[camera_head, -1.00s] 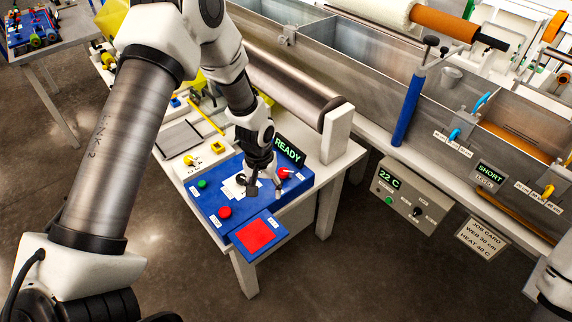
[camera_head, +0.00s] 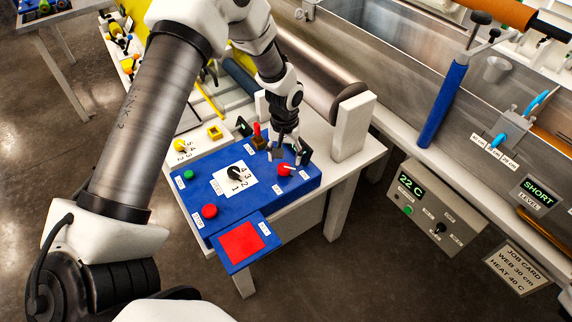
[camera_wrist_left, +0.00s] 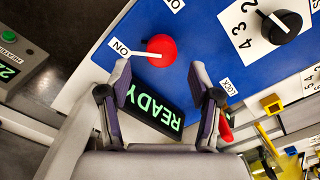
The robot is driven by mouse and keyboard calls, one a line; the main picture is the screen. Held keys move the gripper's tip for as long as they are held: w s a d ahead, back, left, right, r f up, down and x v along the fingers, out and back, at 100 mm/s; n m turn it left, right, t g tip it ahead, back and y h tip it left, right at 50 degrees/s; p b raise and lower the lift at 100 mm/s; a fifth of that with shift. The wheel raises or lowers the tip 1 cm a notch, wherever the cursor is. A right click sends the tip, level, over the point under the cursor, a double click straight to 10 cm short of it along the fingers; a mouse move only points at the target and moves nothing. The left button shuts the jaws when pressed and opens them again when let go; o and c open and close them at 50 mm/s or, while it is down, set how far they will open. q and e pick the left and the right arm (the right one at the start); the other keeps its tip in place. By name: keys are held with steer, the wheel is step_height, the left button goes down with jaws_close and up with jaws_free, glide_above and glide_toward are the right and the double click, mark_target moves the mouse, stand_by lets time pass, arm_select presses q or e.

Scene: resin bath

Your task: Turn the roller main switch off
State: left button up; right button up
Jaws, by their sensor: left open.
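The main switch is a round red knob (camera_head: 284,169) with a white lever, on the right part of a blue control panel (camera_head: 205,180). In the left wrist view the red knob (camera_wrist_left: 161,50) has its white lever pointing left at the ON label (camera_wrist_left: 120,47). My left gripper (camera_head: 284,150) hangs just behind the knob, its fingers apart and empty. In the left wrist view my left gripper (camera_wrist_left: 158,88) has its fingertips just short of the knob, one on each side. The READY display (camera_wrist_left: 152,108) shows between the fingers. My right gripper is out of view.
A red lever (camera_head: 257,132) stands near the LOCK label, close to my left fingers. A black numbered dial (camera_head: 234,174), a red button (camera_head: 209,211) and a green button (camera_head: 189,175) share the panel. A roller with a white end block (camera_head: 354,127) stands behind.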

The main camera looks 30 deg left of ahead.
mark_target(284, 167)
arm_select(q)
steer(key=f, duration=0.3)
steer(key=shift+s+f, duration=0.25)
steer(key=shift+f, duration=0.05)
steer(key=shift+w+f, duration=0.15)
steer(key=shift+f, duration=0.1)
steer(key=c, duration=1.1)
steer(key=shift+m, duration=0.4)
steer(key=shift+c, duration=0.2)
steer(key=m, duration=0.8)
steer(key=m+b, duration=0.1)
steer(key=m, duration=0.3)
steer(key=shift+m, duration=0.3)
steer(key=m, duration=0.4)
steer(key=shift+m+b, duration=0.3)
steer(key=shift+b, duration=0.05)
